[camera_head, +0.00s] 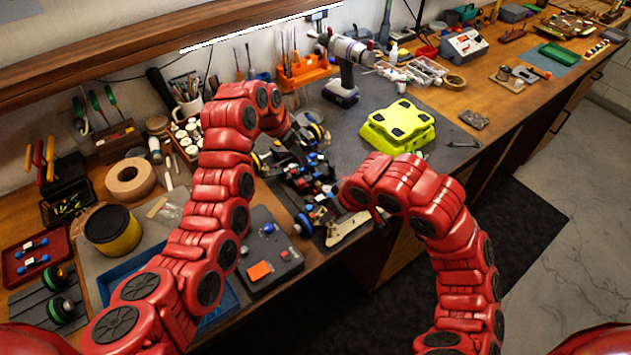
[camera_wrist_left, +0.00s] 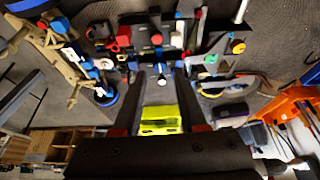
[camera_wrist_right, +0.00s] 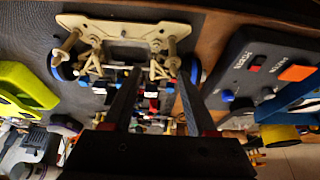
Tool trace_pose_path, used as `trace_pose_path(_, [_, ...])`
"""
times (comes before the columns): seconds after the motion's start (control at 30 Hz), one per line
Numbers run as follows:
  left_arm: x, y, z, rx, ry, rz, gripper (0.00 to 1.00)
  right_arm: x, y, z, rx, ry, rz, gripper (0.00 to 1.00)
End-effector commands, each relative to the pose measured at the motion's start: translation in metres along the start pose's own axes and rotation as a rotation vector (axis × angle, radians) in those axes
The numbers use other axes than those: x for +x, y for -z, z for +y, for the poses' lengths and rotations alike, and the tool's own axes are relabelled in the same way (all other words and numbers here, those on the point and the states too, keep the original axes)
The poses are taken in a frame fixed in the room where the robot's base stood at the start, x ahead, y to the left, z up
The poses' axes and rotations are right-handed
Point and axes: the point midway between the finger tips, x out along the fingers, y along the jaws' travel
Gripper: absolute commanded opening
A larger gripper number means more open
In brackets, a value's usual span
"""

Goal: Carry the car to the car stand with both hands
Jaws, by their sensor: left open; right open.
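The RC car (camera_head: 312,187), a bare chassis with black, blue, red and cream parts, lies on the dark mat between my arms. In the left wrist view, its black chassis and small coloured parts (camera_wrist_left: 155,38) lie ahead of the fingers. My left gripper (camera_wrist_left: 162,75) is open at the car's far end; contact cannot be told. My right gripper (camera_wrist_right: 160,72) is open over the near end, by the cream front plate (camera_wrist_right: 125,32); its fingers are largely hidden in the head view. The yellow-green car stand (camera_head: 398,122) stands empty on the mat, right of the car.
A cordless drill (camera_head: 346,70) stands behind the car. A dark box with an orange label (camera_head: 270,265) lies left of the car's near end. An orange tool rack (camera_head: 305,72) is at the back. A wrench (camera_head: 462,144) lies right of the stand.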

Motion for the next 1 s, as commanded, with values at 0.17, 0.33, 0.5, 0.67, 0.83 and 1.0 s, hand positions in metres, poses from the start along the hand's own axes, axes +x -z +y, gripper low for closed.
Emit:
trace_pose_path(0.17, [0.029, -0.001, 0.001, -0.001, -0.003, -0.004, 0.41, 0.029, -0.002, 0.000, -0.002, -0.003, -0.007, 0.57])
trace_pose_path(0.33, [0.047, -0.001, 0.000, 0.000, -0.002, -0.005, 0.41, 0.047, 0.000, -0.001, -0.002, -0.001, -0.003, 0.57])
trace_pose_path(0.5, [0.054, 0.000, -0.001, -0.001, 0.002, 0.001, 0.41, 0.054, -0.001, 0.000, -0.001, -0.001, -0.003, 0.57])
trace_pose_path(0.67, [0.054, 0.000, -0.001, -0.001, 0.001, 0.001, 0.41, 0.055, 0.000, 0.000, -0.001, -0.002, -0.001, 0.57])
trace_pose_path(0.83, [0.054, 0.000, 0.000, -0.001, 0.001, 0.000, 0.32, 0.054, 0.000, 0.000, -0.001, -0.002, 0.000, 0.48])
trace_pose_path(1.0, [0.054, 0.000, -0.001, -0.001, 0.001, 0.000, 0.02, 0.054, 0.000, 0.001, -0.001, -0.002, 0.000, 0.18])
